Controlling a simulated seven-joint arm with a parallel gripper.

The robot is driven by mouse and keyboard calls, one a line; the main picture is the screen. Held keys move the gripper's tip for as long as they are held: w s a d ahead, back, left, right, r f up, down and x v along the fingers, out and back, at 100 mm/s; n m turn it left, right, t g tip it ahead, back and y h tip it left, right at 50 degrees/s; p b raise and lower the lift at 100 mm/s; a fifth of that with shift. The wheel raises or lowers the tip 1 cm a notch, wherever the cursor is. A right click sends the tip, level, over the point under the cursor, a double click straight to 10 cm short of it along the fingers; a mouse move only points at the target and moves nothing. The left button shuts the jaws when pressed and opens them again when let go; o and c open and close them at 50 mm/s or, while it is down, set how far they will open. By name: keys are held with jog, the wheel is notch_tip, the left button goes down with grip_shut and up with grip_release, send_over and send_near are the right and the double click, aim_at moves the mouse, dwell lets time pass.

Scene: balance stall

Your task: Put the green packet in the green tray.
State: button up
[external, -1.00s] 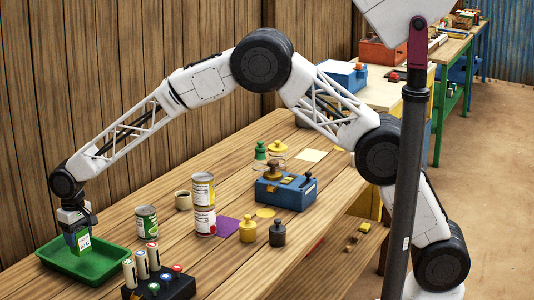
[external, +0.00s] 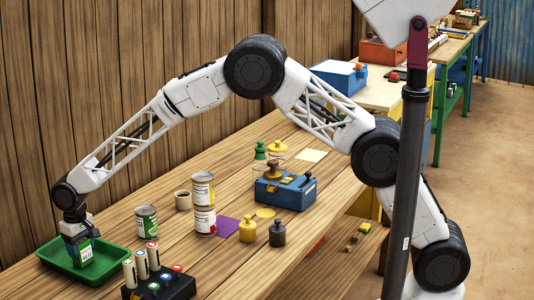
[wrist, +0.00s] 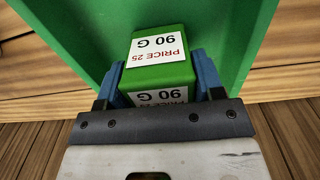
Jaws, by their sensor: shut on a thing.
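The green packet (wrist: 158,62) has white labels reading "90 G" and "PRICE 25". It also shows low in the external view (external: 84,252), inside the green tray's outline. My gripper (wrist: 160,80) is shut on the packet, with a blue finger on each side of it. In the external view my gripper (external: 78,240) points down over the green tray (external: 112,263) at the table's left end. The tray floor fills much of the wrist view behind the packet. I cannot tell whether the packet's bottom touches the tray floor.
A black block (external: 165,287) with upright cylinders and coloured buttons stands right in front of the tray. A green-labelled can (external: 146,222), stacked cans (external: 203,205) and a small cup (external: 183,200) stand to the right. A blue balance (external: 285,190) with weights is further along.

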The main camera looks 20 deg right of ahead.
jog(key=o, duration=0.9)
jog(key=shift+f, duration=0.1)
jog(key=shift+o, duration=0.2)
notch_tip(320, 180, up, 12)
jog(key=shift+r, duration=0.2)
dwell(0.9)
